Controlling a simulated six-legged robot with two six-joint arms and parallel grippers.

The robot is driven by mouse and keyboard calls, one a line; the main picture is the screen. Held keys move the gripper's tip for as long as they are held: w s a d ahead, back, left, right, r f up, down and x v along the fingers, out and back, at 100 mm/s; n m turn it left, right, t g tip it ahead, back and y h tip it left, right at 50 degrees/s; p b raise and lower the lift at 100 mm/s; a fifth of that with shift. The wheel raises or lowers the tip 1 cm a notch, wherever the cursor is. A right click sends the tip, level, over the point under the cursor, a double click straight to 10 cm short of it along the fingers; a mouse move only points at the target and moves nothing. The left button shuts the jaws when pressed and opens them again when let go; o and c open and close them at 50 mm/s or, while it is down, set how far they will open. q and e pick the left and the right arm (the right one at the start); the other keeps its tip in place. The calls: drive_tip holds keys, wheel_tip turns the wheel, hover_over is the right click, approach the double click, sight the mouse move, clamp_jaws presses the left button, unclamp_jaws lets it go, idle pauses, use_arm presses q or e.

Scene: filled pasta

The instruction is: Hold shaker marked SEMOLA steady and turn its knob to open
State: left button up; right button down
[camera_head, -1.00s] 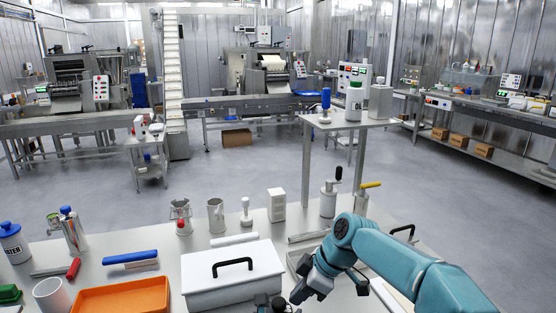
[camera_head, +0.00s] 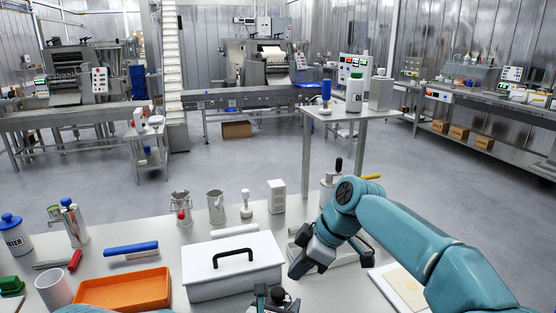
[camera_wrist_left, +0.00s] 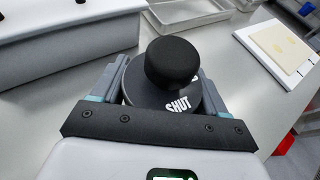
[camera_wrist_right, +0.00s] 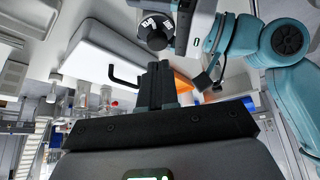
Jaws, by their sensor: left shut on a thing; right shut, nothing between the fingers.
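The shaker's round black knob (camera_wrist_left: 172,60) sits on a dark lid (camera_wrist_left: 145,88) with the word SHUT printed on it. In the left wrist view my left gripper (camera_wrist_left: 155,88) is shut around the shaker, a finger on each side. No SEMOLA marking is visible. In the head view the knob (camera_head: 278,294) and my left gripper (camera_head: 268,302) show at the bottom edge, right of the white box. My right gripper (camera_head: 298,272) is shut and empty, apart from the knob, beyond it and slightly right. The right wrist view shows its closed fingers (camera_wrist_right: 157,84) and the knob (camera_wrist_right: 155,32).
A white lidded box (camera_head: 225,275) with a black handle stands close left of the grippers. An orange tray (camera_head: 125,289) lies further left. A board with pale sheets (camera_head: 402,285) lies right. Jars and tools line the table's back edge.

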use_arm(q)
drive_tip(key=shift+s, duration=0.1)
use_arm(e)
drive_tip(key=shift+s+f, duration=0.2)
drive_tip(key=shift+f, duration=3.3)
drive_tip(key=shift+w+a, duration=0.1)
drive_tip(key=shift+a, duration=0.1)
use_arm(q)
drive_tip(key=shift+d, duration=0.1)
use_arm(e)
drive_tip(key=shift+w, duration=0.65)
drive_tip(key=shift+d+r, duration=0.1)
drive_tip(key=shift+d, duration=0.35)
approach(287, 299)
drive_tip(key=shift+a+r, duration=0.9)
drive_tip(key=shift+r, duration=0.15)
drive_tip(key=shift+w, duration=0.2)
